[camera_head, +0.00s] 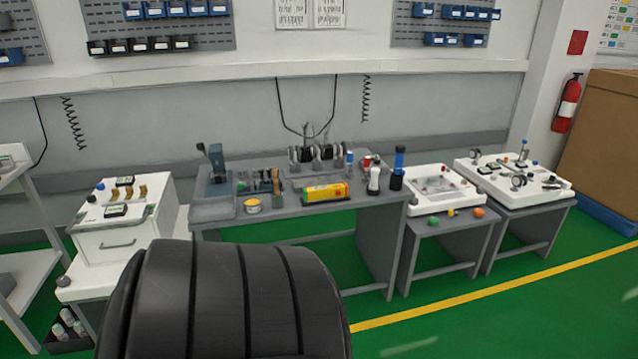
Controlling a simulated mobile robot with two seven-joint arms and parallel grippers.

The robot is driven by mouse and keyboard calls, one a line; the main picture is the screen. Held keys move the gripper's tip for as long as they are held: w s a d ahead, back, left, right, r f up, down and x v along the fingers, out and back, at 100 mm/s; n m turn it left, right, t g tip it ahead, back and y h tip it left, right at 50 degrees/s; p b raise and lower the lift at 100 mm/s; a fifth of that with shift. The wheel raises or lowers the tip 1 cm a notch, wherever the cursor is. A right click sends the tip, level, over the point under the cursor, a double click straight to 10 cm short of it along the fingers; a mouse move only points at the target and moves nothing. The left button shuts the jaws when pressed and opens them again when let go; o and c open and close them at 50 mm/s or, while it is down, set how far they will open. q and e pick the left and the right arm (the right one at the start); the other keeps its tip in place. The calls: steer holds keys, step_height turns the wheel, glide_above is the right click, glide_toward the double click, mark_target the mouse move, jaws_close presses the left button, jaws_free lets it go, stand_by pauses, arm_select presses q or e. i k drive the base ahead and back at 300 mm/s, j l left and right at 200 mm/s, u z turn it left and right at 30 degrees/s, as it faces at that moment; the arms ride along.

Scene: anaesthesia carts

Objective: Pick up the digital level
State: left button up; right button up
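I cannot make out for certain which thing is the digital level. Neither of my grippers is in view.
A white tray top (441,208) and a second white tray (548,203) with instruments stand on grey tables at the right. A fire extinguisher (567,103) hangs by a large brown box (605,145). Green floor is free at lower right. A dark ribbed shape blocks the lower middle.

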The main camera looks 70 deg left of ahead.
mark_target(322, 193)
steer(key=u, duration=0.4)
steer(key=l+u, duration=0.1)
steer(key=u, duration=0.65)
steer(key=l+u, duration=0.1)
steer(key=u, duration=0.25)
